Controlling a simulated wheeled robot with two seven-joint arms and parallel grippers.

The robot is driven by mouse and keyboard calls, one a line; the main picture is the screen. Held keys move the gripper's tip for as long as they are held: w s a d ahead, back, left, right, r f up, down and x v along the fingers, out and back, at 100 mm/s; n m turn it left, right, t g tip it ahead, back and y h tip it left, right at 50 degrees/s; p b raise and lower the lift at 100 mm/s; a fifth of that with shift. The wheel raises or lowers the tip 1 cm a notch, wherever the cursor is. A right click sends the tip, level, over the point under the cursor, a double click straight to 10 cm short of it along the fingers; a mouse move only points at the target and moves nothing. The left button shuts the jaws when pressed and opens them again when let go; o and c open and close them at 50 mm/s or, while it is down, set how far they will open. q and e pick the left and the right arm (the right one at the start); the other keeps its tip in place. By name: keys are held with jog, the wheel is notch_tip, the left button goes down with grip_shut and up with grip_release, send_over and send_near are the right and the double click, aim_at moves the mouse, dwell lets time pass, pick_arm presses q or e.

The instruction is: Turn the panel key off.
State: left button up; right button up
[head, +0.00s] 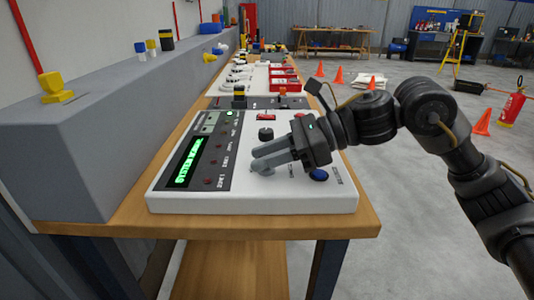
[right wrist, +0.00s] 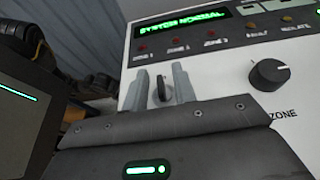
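The white alarm panel (head: 230,200) lies on the wooden bench; its green display (head: 187,163) reads SYSTEM NORMAL. The same panel shows in the right wrist view (right wrist: 213,82). My right gripper (head: 258,159) is low over the panel's front part, pointing left. In the right wrist view the gripper (right wrist: 160,85) is open, with a dark upright panel key (right wrist: 162,90) between its fingers. Gaps show on both sides of the key, so the fingers look apart from it. The key is hidden behind the fingers in the head view.
A black zone knob (head: 265,134) stands just behind the gripper, also in the right wrist view (right wrist: 269,75). A blue button (head: 318,175) is at the panel's right. A grey ledge (head: 100,130) runs along the left. Red boxes (head: 285,84) stand farther back.

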jog(key=v, duration=0.9)
jog(key=shift+d+r, duration=0.2)
jog(key=shift+d, duration=0.15)
jog(key=shift+d+r, duration=0.15)
jog(key=shift+d, duration=0.3)
pick_arm(q)
jog(key=shift+s+a+f+g+y, duration=0.3)
jog(key=shift+s+a+f+g, duration=0.1)
jog(key=shift+s+a+f, duration=0.15)
jog(key=shift+s+r, duration=0.1)
jog(key=shift+r, duration=0.05)
pick_arm(e)
jog(key=shift+w, duration=0.1)
